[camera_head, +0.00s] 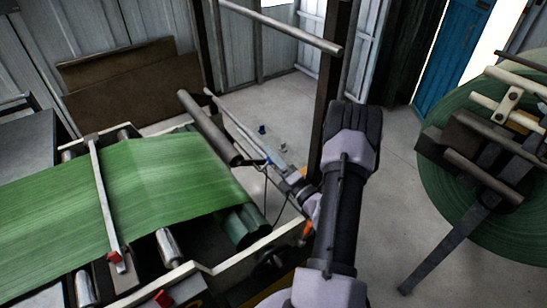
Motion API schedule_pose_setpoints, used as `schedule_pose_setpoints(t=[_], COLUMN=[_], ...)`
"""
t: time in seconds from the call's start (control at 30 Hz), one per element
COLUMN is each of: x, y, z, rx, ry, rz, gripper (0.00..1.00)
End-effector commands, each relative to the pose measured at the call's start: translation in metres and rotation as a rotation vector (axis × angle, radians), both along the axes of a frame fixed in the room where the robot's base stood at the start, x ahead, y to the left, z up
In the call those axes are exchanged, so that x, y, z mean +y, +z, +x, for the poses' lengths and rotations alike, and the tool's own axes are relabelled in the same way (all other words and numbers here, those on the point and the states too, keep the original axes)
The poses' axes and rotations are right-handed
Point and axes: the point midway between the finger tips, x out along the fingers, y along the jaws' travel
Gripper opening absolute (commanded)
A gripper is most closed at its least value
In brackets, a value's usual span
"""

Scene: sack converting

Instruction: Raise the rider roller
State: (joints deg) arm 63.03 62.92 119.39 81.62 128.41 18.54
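A grey roller (208,126), which looks like the rider roller, slants above the far right end of the green sack web (150,185). Its near end hangs by the web's right edge. My gripper (262,162) is small and partly hidden behind my own arm. It points left, close to the roller's near end. I cannot tell whether it touches the roller or a thin dark part beside it. Its fingers are too small to show whether they are open or shut.
A pale bar (101,195) with a red end crosses the web. A large green reel (455,205) with metal arms stands at right. A dark post (329,105) rises behind my arm. Brown boards (130,90) lean at the back wall. Concrete floor (385,180) is clear between machine and reel.

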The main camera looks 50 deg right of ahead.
Motion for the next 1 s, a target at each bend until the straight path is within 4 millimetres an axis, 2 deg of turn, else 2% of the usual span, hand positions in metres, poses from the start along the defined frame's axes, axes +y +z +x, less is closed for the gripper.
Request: schedule_pose_setpoints(t=[0.13,0.23,0.47,0.7,0.83,1.0], x=[0.0,0.002,0.011,0.024,0.03,0.033], y=[-0.001,-0.004,-0.015,-0.027,-0.031,-0.033], z=[-0.002,-0.012,-0.067,-0.135,-0.158,-0.168], rx=[0.001,0.003,0.002,0.001,0.0,0.0], ry=[0.0,0.0,-0.006,-0.007,-0.003,0.0], rz=[0.001,0.002,0.004,0.003,0.002,0.0], gripper=[0.52,0.52,0.52,0.52,0.52,0.52])
